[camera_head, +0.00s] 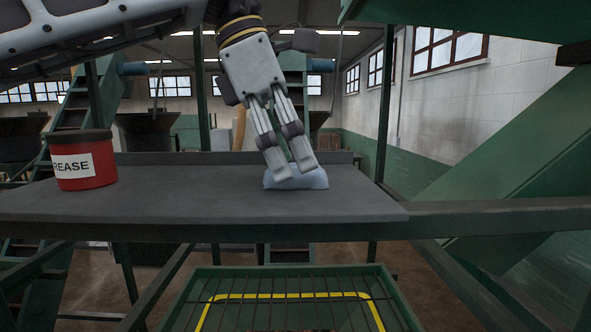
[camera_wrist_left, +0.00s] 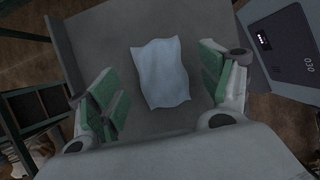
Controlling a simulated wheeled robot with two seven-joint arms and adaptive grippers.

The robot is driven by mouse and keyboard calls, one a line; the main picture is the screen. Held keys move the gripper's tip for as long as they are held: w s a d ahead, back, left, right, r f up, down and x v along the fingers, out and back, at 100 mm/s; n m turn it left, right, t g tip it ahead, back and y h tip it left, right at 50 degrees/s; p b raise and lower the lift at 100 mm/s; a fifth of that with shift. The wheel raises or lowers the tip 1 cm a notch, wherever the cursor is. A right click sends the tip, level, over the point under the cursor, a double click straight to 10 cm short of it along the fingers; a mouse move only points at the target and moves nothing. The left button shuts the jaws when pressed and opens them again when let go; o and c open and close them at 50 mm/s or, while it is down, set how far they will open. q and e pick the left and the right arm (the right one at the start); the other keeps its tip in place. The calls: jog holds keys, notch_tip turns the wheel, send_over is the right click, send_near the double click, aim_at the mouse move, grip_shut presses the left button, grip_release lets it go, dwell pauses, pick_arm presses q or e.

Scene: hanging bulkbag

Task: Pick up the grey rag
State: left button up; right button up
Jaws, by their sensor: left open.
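The grey rag (camera_head: 312,180) is a pale bluish-grey cloth lying in a low heap on the grey shelf, right of its middle. In the left wrist view the rag (camera_wrist_left: 160,73) lies flat-looking between the fingers. My left gripper (camera_head: 292,172) comes down from above, its fingers in front of and over the rag in the head view. It is open, with green finger pads on both sides of the rag in the left wrist view (camera_wrist_left: 160,90). I cannot tell whether the fingertips touch the cloth. My right gripper is not in view.
A red grease tub (camera_head: 84,160) with a dark lid stands at the shelf's left. The grey shelf (camera_head: 190,205) has a raised back edge and is otherwise clear. A green frame with a dark grid (camera_head: 290,285) lies below. A green slanted beam (camera_head: 510,150) is at right.

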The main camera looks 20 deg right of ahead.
aim_at(291, 161)
pick_arm(q)
jog(key=shift+f, duration=0.15)
dwell(0.3)
jog(key=c, duration=1)
jog(key=shift+r, duration=0.2)
jog(key=shift+r, duration=4.8)
